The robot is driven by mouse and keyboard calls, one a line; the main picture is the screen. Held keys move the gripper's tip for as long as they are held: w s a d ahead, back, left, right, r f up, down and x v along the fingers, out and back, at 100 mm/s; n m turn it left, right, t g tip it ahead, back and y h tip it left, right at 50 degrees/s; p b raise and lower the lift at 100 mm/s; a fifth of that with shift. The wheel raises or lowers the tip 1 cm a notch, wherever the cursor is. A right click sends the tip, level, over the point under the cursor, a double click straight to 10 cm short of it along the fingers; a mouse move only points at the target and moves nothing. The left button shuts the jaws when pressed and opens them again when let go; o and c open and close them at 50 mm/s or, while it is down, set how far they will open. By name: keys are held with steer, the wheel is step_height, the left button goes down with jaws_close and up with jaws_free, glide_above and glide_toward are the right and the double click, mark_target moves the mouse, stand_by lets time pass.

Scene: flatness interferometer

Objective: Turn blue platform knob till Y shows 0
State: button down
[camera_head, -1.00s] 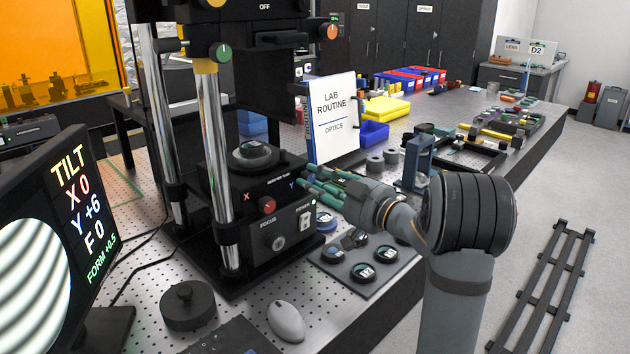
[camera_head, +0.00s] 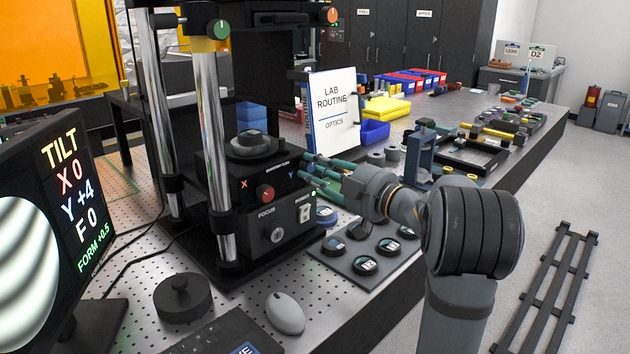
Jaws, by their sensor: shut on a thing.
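The interferometer's platform block (camera_head: 262,217) carries a red knob (camera_head: 265,194) by the X label and a Y label at its right. My gripper (camera_head: 308,176) reaches in from the right, its green fingers shut at the Y side of the block. The blue knob itself is hidden by the fingers. The monitor (camera_head: 65,190) at left reads TILT X 0, Y +4, F 0, FORM +0.5.
A tray with round optics (camera_head: 365,250) lies just below my gripper. A mouse (camera_head: 285,313) and a black round weight (camera_head: 183,298) are at the front. Chrome posts (camera_head: 213,150) stand left of the block.

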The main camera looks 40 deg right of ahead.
steer(key=n+b, duration=0.1)
steer(key=n, duration=0.1)
steer(key=n+b, duration=0.1)
steer(key=b, duration=0.1)
steer(key=n+b, duration=0.1)
steer(key=n, duration=0.1)
steer(key=shift+f+n+b, duration=0.25)
steer(key=shift+n+b, duration=0.05)
steer(key=shift+b, duration=0.05)
steer(key=shift+r+n+b, duration=0.15)
steer(key=shift+n+b, duration=1.2)
steer(key=shift+n, duration=0.45)
steer(key=c, duration=1.6)
jaws_free()
steer(key=shift+o, duration=0.7)
steer(key=shift+r, duration=0.1)
steer(key=s+d, duration=0.1)
steer(key=s, duration=1.1)
